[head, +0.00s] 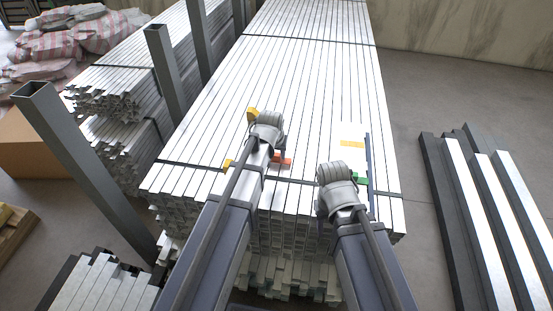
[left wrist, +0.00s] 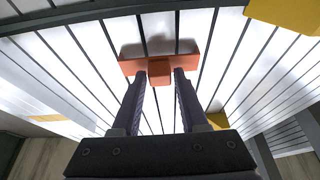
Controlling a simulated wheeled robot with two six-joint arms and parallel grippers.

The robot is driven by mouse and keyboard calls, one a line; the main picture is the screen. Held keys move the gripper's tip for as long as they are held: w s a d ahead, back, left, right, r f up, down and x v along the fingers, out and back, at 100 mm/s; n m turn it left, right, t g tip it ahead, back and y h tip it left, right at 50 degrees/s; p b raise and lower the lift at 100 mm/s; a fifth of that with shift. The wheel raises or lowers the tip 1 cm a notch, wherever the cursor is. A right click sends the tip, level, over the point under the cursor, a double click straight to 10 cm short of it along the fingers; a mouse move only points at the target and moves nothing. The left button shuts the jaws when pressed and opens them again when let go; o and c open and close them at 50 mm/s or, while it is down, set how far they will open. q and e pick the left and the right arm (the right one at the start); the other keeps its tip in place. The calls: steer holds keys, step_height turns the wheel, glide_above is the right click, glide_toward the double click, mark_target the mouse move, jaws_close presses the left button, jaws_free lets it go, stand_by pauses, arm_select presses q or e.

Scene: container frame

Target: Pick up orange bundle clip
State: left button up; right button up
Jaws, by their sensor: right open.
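The orange bundle clip (head: 283,160) lies on top of the bundle of pale metal bars, near its front strap, partly hidden by my left arm in the head view. In the left wrist view the clip (left wrist: 130,67) shows as an orange bar with a small raised block in its middle. My left gripper (left wrist: 160,74) has its two dark fingers apart, with tips near that block, one to each side; contact cannot be told. In the head view my left gripper (head: 267,135) hides its fingers. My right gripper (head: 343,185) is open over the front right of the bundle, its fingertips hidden.
Yellow blocks lie on the bars, one (head: 252,114) behind and one (head: 229,164) left of my left gripper. A green piece (head: 359,181) is beside my right gripper. Grey posts (head: 165,75) stand left. Dark and pale beams (head: 470,200) lie on the floor right.

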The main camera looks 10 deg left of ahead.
arm_select(q)
jaws_close()
steer(key=shift+r, duration=0.1)
arm_select(e)
steer(key=shift+r, duration=0.1)
